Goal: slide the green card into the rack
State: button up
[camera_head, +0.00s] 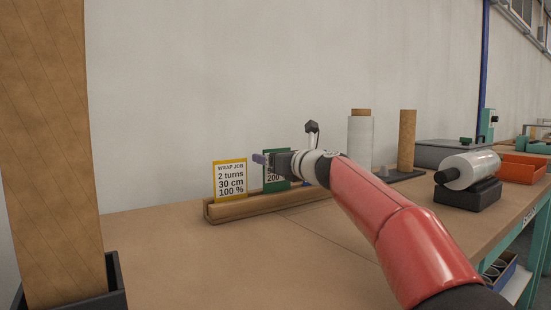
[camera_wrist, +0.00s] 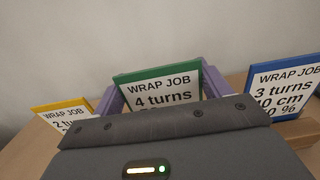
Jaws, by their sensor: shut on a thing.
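The green card (camera_head: 276,182), marked "WRAP JOB 4 turns" in the wrist view (camera_wrist: 165,96), stands roughly upright between the purple fingers of my gripper (camera_head: 264,158). The gripper is shut on it; its body hides part of the card in both views. The rack (camera_head: 240,209) is a long, low wooden bar on the table. The card is over the rack, right of the yellow card (camera_head: 230,181); I cannot tell whether its lower edge is inside the slot. In the wrist view, the yellow card (camera_wrist: 62,114) is left and a blue card (camera_wrist: 283,88) right.
A clear film roll (camera_head: 470,169) lies on a dark stand at the right. A white roll (camera_head: 360,143) and a brown tube (camera_head: 406,140) stand behind my arm. A tall brown column (camera_head: 48,150) is at the left. The table (camera_head: 180,260) before the rack is clear.

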aim_at(276, 188)
jog(key=shift+f+b, duration=0.6)
jog(key=shift+f, duration=0.05)
jog(key=o, duration=1)
notch_tip(276, 188, up, 8)
jog(key=p, duration=0.8)
jog(key=shift+p, duration=0.3)
